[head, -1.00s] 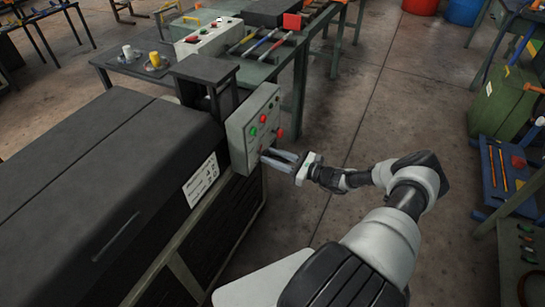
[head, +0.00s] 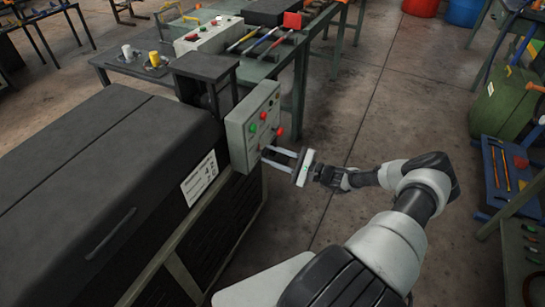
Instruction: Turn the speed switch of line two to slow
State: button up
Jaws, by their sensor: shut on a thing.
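A grey control box (head: 238,138) stands upright at the end of the black-covered machine (head: 110,190). Its face has a green button (head: 252,128), a red button (head: 263,115) and another red one (head: 279,131) at the right. My gripper (head: 267,155) reaches the lower part of this face from the right, its two fingers pointing left at the panel. It is shut on a small switch there, which the fingers and the viewing angle hide. The switch's position and any line or speed lettering are too small to read.
A white label plate (head: 199,180) is on the machine's side. A green bench (head: 285,75) with another switch box (head: 208,36) and coloured-handled tools stands behind. A blue rack (head: 505,175) is at the right. The floor (head: 380,110) between is clear.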

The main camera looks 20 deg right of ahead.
jog(key=n+b, duration=0.1)
jog(key=n, duration=0.3)
jog(key=shift+n, duration=0.3)
jog(key=n, duration=0.4)
jog(key=shift+f+b, duration=0.1)
jog(key=shift+b, duration=0.3)
jog(key=shift+n, duration=0.3)
jog(key=o, duration=1)
jog(key=shift+a, duration=0.1)
jog(key=p+v, duration=0.1)
jog(key=v, duration=1.6)
jog(key=shift+s, duration=0.2)
